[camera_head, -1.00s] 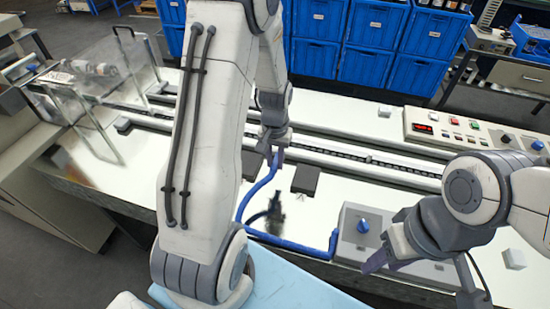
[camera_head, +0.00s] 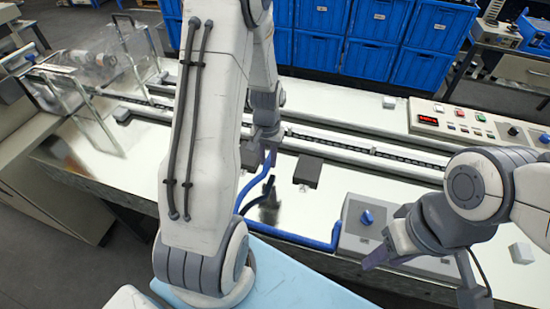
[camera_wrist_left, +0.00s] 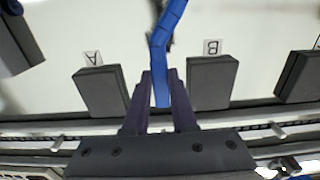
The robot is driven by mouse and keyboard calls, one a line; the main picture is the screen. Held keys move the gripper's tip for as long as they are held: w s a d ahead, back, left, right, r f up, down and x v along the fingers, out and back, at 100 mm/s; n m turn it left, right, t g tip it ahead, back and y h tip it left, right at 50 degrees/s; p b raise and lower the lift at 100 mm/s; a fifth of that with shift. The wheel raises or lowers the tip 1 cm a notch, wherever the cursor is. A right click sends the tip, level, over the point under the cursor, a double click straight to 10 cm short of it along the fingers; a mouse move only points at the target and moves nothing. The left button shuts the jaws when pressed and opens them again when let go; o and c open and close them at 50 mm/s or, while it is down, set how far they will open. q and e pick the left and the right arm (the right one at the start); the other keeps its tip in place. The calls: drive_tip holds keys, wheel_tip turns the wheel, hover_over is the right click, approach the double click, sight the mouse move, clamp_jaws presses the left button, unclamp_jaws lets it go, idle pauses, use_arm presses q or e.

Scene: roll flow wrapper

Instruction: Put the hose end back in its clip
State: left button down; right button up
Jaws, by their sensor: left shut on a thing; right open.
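The blue hose (camera_head: 292,238) runs along the bench front from a grey box and rises to my left gripper (camera_head: 268,158). My left gripper is shut on the hose end, which shows between its fingers in the left wrist view (camera_wrist_left: 160,92). In that view the fingers are between a dark block by an upside-down A label (camera_wrist_left: 92,58) and a dark block by a B label (camera_wrist_left: 212,47). I cannot tell which part is the clip. My right gripper (camera_head: 376,258) is open and empty beside the grey box.
A dark block (camera_head: 307,171) sits right of my left gripper. A conveyor rail (camera_head: 350,150) runs behind it. The grey box (camera_head: 362,222) has a blue knob. A control panel (camera_head: 470,125) is at right, and blue crates (camera_head: 375,65) stand behind the bench.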

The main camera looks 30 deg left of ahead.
use_arm(q)
drive_tip(key=shift+s+a+p, duration=0.5)
drive_tip(key=shift+s+a, duration=2.3)
drive_tip(key=shift+a, duration=1.95)
drive_tip(key=shift+s+a+p, duration=0.45)
drive_tip(key=shift+s+a, duration=2.35)
drive_tip(key=shift+a, duration=2)
drive_tip(key=shift+s+a+p, duration=0.5)
drive_tip(key=shift+s+a, duration=2.3)
drive_tip(key=shift+a, duration=1.95)
drive_tip(key=shift+f, duration=0.2)
drive_tip(key=shift+f+b, duration=1.25)
drive_tip(key=shift+f, duration=0.65)
drive_tip(key=shift+f, duration=0.45)
drive_tip(key=c, duration=0.6)
unclamp_jaws()
drive_tip(key=shift+c, duration=0.2)
wheel_tip(320, 180, up, 11)
drive_tip(key=b, duration=0.1)
drive_tip(key=shift+f, duration=0.2)
